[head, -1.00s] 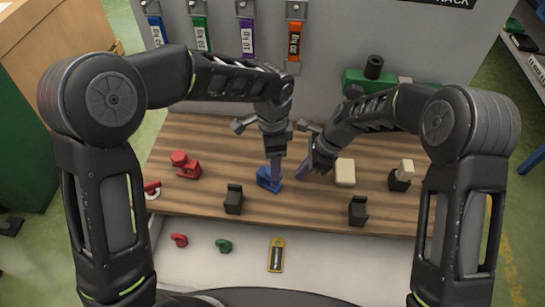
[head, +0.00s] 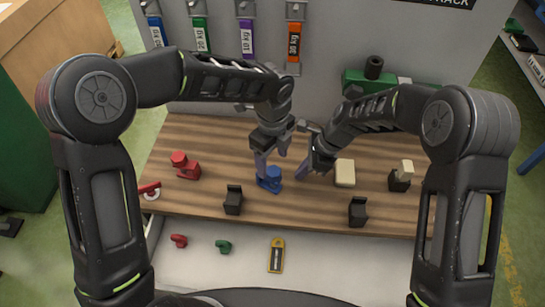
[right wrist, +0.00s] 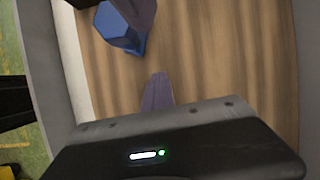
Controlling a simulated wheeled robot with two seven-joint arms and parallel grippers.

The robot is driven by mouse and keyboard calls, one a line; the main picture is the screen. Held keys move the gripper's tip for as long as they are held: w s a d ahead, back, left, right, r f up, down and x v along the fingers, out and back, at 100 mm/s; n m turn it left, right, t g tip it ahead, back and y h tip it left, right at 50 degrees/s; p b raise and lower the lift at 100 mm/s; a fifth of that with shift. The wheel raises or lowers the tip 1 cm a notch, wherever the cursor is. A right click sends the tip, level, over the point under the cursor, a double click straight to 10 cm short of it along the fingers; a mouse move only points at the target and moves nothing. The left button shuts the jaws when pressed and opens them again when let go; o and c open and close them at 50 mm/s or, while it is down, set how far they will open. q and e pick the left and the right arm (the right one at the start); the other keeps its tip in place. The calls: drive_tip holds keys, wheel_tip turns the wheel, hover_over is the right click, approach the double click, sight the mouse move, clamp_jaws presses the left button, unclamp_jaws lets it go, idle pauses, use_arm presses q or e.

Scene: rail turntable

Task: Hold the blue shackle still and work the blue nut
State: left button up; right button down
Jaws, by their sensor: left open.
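The blue shackle (head: 268,183) stands on the wooden bench top at its middle, and the blue nut (head: 273,172) shows at its upper right. My left gripper (head: 272,160) is open just above and behind the shackle, with one finger close to its left side; I cannot tell if it touches. My right gripper (head: 311,168) is low over the bench, right of the shackle and apart from it. In the right wrist view a blue six-sided part (right wrist: 112,26) shows at the top, partly hidden by a grey-purple finger. One finger shape of my right gripper (right wrist: 157,90) shows below it.
A red shackle (head: 185,167) stands at the left of the bench. Black blocks (head: 233,203) (head: 358,211) stand near the front edge. A cream block (head: 344,173) is close to the right of my right gripper. Coloured weight straps hang on the panel behind.

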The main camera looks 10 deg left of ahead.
sight(272, 170)
use_arm(q)
drive_tip(key=shift+f, duration=0.2)
drive_tip(key=shift+f, duration=1.85)
clamp_jaws()
drive_tip(key=n, duration=0.5)
drive_tip(key=shift+n, duration=0.4)
drive_tip(key=shift+n, duration=0.3)
